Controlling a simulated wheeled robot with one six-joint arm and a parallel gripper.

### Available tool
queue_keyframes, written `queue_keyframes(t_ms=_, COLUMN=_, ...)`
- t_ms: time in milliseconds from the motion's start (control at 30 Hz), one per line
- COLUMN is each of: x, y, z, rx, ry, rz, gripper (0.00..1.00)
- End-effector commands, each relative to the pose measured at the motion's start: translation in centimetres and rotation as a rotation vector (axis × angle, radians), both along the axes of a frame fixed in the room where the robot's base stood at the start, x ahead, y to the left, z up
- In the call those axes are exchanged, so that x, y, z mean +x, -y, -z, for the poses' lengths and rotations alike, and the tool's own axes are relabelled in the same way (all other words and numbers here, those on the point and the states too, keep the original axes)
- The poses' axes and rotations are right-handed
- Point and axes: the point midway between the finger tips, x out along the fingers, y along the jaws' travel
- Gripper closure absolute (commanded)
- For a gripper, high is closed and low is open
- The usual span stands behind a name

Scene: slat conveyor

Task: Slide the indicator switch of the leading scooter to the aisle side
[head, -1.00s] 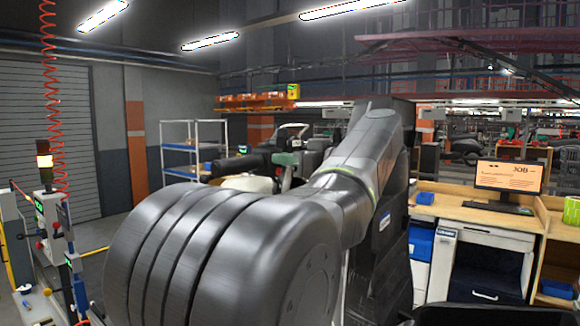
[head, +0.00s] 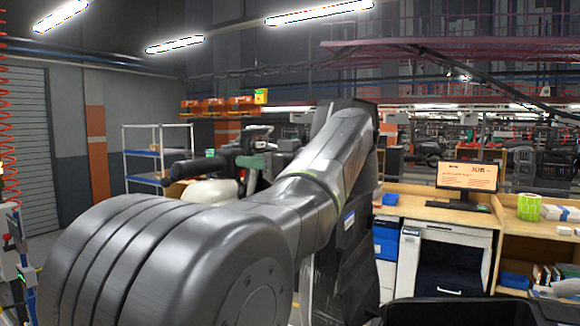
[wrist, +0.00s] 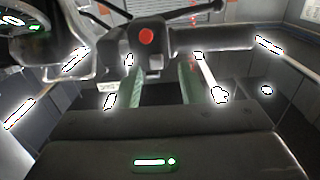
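In the wrist view, a dark scooter handlebar carries a switch housing (wrist: 147,52) with a round red button (wrist: 146,36) on it. A black handgrip (wrist: 212,39) extends to its right. My gripper (wrist: 161,72) points at the housing with two greenish fingers spread apart, one on each side of its lower part, and nothing visibly held. Contact and the indicator switch's position cannot be told. In the head view, a scooter with a black grip (head: 194,168) and a pale body (head: 208,189) stands beyond my arm, which hides much of it.
A white and blue rack (head: 156,152) stands behind the scooter. At the right is a wooden workbench (head: 425,208) with a monitor (head: 467,177) and blue bins (head: 386,241). A post with hoses (head: 14,240) is at the left edge. Some floor shows at the left.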

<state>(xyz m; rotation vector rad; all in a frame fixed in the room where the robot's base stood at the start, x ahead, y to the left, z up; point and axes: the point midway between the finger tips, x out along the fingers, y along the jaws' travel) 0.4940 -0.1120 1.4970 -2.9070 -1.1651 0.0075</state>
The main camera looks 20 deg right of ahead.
Motion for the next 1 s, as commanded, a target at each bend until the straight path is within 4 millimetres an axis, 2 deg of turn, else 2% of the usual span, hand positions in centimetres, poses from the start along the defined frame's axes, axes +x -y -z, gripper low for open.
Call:
queue_keyframes(t_ms=400, x=-5.2, y=5.1, z=0.2, rx=0.000, ry=0.000, rz=0.006, gripper=0.64)
queue_keyframes(t_ms=600, x=-7.3, y=7.1, z=0.2, rx=0.000, ry=0.001, rz=0.003, gripper=0.64)
queue_keyframes(t_ms=800, x=-8.5, y=8.1, z=0.1, rx=0.001, ry=-0.001, rz=0.002, gripper=0.64)
queue_keyframes(t_ms=1000, x=-8.8, y=8.3, z=0.0, rx=0.001, ry=-0.001, rz=-0.001, gripper=0.64)
